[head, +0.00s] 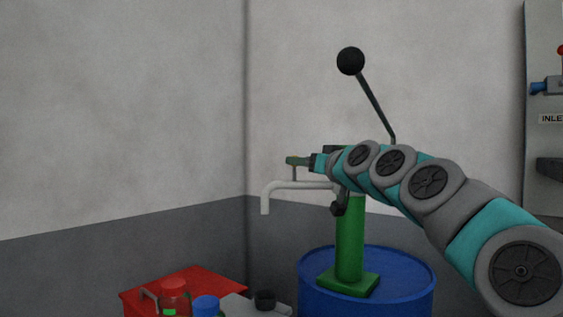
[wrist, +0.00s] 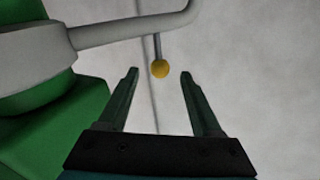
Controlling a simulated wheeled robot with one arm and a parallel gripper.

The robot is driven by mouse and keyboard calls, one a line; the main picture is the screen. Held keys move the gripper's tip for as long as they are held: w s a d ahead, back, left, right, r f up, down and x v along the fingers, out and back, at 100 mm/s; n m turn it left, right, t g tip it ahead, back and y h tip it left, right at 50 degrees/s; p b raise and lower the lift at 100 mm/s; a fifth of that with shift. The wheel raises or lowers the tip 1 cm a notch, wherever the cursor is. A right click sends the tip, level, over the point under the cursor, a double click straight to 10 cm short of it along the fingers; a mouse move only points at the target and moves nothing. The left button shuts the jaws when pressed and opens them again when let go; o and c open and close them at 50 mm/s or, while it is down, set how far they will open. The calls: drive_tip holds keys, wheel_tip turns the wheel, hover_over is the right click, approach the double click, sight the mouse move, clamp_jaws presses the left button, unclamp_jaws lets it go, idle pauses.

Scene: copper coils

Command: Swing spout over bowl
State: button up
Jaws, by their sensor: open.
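A pale grey spout (head: 300,185) runs left from a green pump (head: 350,240) and bends down at its end. In the wrist view the spout (wrist: 130,32) crosses the top. A thin rod with a yellow ball (wrist: 160,68) comes off it. My gripper (head: 289,160) points left above the spout in the head view, where it hides the ball. In the wrist view my gripper (wrist: 158,77) is open and empty, and the ball shows between its fingertips or just beyond them; its exact depth I cannot tell. I cannot make out a bowl.
The pump stands on a blue drum (head: 415,285). Its lever with a black knob (head: 351,61) rises above my arm. A red surface (head: 215,287) with bottles (head: 173,295) is at the lower left. A wall panel (head: 545,60) is at the right.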

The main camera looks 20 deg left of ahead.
drive_tip(key=x, duration=0.8)
drive_tip(key=shift+p, duration=0.35)
drive_tip(key=shift+w+a, duration=0.1)
drive_tip(key=shift+c, duration=0.2)
clamp_jaws()
idle(0.4)
drive_tip(key=shift+f, duration=0.1)
idle(0.8)
